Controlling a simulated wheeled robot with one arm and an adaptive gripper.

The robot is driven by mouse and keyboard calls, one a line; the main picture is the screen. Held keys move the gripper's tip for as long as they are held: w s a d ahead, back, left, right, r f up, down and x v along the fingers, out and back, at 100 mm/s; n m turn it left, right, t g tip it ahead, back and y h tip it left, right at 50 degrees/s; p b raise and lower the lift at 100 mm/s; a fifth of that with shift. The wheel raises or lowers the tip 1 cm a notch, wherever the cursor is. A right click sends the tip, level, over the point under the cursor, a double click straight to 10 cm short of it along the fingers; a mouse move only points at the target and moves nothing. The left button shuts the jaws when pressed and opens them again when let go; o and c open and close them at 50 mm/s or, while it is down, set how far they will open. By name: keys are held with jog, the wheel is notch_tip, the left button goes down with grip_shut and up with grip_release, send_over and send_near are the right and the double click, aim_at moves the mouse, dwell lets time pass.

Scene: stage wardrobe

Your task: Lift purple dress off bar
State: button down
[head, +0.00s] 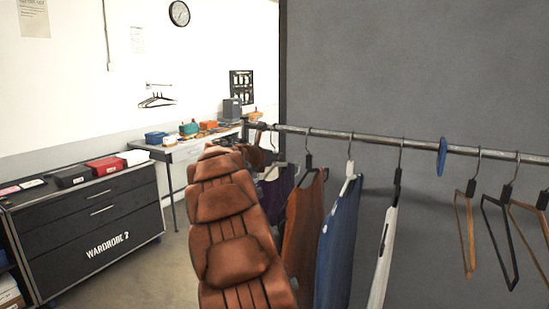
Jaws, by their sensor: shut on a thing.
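The purple dress (278,194) hangs on a pale hanger below the left end of the metal bar (330,134). My orange-brown padded arm covers its left and lower parts. My gripper (233,143) is small and dark beyond the arm's far end, left of the dress's hanger, and partly hidden. It is shut on the dress, though its fingertips and the exact contact are not clear. I cannot tell whether the hanger's hook still rests on the bar.
Brown (303,232), blue (339,245) and white (384,258) garments hang close on the right. Several empty hangers and a blue divider (442,157) follow. A grey wall stands behind. A black drawer cabinet (90,228) is at left; open floor lies between it and my arm.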

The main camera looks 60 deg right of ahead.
jog(key=shift+r, duration=0.2)
dwell(0.5)
jog(key=shift+r+p, duration=0.35)
jog(key=shift+p, duration=0.25)
jog(key=shift+r+p, duration=1.2)
jog(key=shift+p, duration=0.2)
jog(key=shift+a, duration=0.15)
jog(key=shift+a+f+b+v, duration=0.1)
jog(key=shift+f+v, duration=0.2)
jog(key=shift+v, duration=0.95)
jog(key=shift+a+f+b+v, duration=0.15)
jog(key=shift+f+v, duration=0.15)
jog(key=shift+v, duration=1)
jog(key=shift+f+b+v, duration=0.1)
jog(key=shift+f+v, duration=0.2)
jog(key=shift+v, duration=0.95)
jog(key=shift+a, duration=1.65)
jog(key=a+f+p+v, duration=0.1)
jog(key=f+v, duration=0.2)
jog(key=v, duration=1.1)
jog(key=f+p+v, duration=0.1)
jog(key=f+v, duration=0.3)
jog(key=v, duration=1)
jog(key=a+f+p+v, duration=0.1)
jog(key=f+v, duration=0.2)
jog(key=v, duration=1.2)
jog(key=shift+a+f, duration=0.3)
jog(key=shift+a, duration=0.1)
